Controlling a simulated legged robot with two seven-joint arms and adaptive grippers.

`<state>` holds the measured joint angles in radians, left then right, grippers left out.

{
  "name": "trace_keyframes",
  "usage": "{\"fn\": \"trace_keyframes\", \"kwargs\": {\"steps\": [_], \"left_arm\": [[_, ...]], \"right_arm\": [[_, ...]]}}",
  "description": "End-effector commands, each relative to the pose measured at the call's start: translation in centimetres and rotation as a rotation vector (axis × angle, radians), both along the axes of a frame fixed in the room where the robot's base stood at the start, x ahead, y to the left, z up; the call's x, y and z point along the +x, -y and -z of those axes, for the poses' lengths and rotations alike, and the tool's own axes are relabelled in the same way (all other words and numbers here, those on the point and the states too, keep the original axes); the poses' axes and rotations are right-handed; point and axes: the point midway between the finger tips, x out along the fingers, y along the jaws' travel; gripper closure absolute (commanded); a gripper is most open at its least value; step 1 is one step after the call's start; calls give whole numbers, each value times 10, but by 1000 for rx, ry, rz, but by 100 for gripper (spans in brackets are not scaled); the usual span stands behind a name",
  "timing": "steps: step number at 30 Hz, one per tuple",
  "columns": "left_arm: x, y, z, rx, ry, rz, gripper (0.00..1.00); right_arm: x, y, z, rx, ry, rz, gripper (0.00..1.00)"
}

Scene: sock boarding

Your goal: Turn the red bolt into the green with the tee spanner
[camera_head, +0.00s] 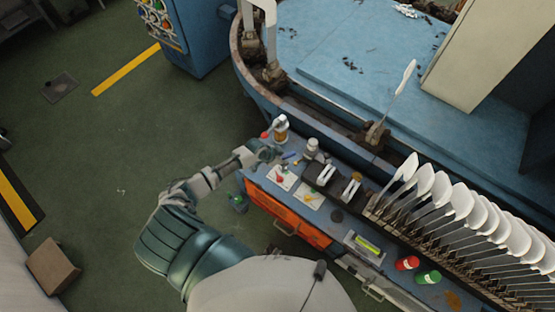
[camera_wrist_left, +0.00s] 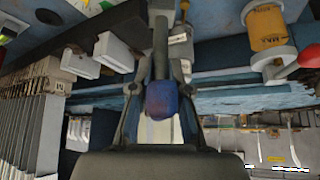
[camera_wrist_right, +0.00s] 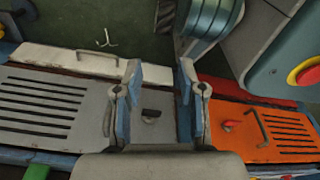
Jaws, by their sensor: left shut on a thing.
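My left gripper (camera_head: 268,152) is over the far left end of the bench. In the left wrist view its jaws (camera_wrist_left: 160,100) are shut on a blue handle end with a reddish edge (camera_wrist_left: 161,102), and a grey shaft runs on beyond it. I take this for the tee spanner, but its full shape is hidden. Two white plates with small coloured spots lie on the bench near the gripper: one (camera_head: 283,170) shows a red spot, the other (camera_head: 315,202) a green spot. Which is the bolt is too small to tell. My right gripper (camera_wrist_right: 160,90) is open and empty, before the drawer fronts.
A white and amber bottle (camera_head: 281,130) stands close beside the left gripper. A pale jar (camera_head: 312,147) and dark blocks stand behind the plates. A red can (camera_head: 407,263) and a green can (camera_head: 428,277) are at right, before a row of white paddles (camera_head: 462,201).

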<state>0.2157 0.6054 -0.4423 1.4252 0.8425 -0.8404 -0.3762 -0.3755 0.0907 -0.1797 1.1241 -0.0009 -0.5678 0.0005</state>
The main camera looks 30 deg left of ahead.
Motion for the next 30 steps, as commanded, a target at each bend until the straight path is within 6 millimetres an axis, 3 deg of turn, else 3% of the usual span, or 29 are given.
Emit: {"fn": "trace_keyframes", "kwargs": {"steps": [5, 22, 30], "left_arm": [[-7, -12, 12, 0, 3, 10, 100], [-9, -13, 11, -5, 10, 5, 100], [-9, -13, 20, -4, 10, 6, 100]], "right_arm": [[-17, 4, 6, -5, -24, -1, 60], [-24, 5, 9, -6, -30, -2, 60], [-10, 2, 5, -4, -22, 0, 60]]}}
